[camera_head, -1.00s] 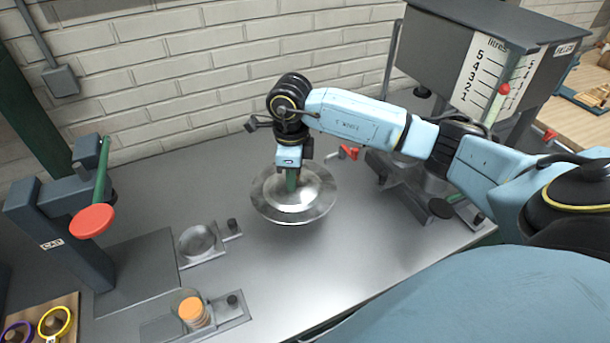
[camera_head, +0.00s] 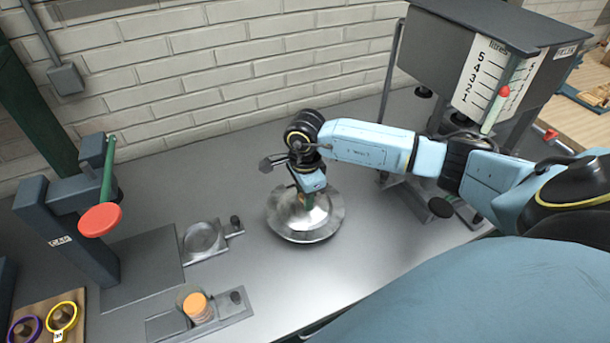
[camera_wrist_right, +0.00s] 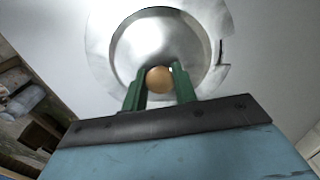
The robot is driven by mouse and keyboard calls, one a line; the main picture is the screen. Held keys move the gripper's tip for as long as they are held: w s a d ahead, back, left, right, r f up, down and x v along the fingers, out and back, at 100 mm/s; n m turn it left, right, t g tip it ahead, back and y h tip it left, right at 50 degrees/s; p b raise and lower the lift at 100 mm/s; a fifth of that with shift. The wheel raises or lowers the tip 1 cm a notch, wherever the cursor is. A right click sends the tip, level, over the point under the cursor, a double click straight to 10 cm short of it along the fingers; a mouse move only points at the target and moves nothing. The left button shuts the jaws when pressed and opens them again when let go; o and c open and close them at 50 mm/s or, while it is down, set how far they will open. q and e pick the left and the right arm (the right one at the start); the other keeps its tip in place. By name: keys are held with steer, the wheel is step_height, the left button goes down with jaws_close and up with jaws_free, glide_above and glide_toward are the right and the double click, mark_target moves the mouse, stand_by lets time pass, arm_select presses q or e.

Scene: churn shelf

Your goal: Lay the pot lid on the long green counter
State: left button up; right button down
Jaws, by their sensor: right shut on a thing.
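The pot lid (camera_head: 304,222) is a round, shiny metal disc with a raised middle and a small wooden knob. In the head view it is held over the grey metal counter, near its middle, and looks tilted. In the right wrist view the lid (camera_wrist_right: 160,40) fills the upper middle, with its knob (camera_wrist_right: 160,80) between the green fingers. My right gripper (camera_head: 304,200) is shut on that knob; it also shows in the right wrist view (camera_wrist_right: 159,82). I cannot tell how far the lid is above the counter. My left gripper and a long green counter are not in view.
A cap press (camera_head: 70,235) with a red-topped lever stands at the left. A small round holder (camera_head: 203,239) and a tray with orange discs (camera_head: 197,306) lie nearby. A litre-marked hopper (camera_head: 490,60) stands at the right. A brick wall closes the back.

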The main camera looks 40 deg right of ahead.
steer(key=shift+f, duration=1.5)
steer(key=c, duration=1.1)
jaws_free()
step_height(320, 180, up, 12)
steer(key=shift+r, duration=0.15)
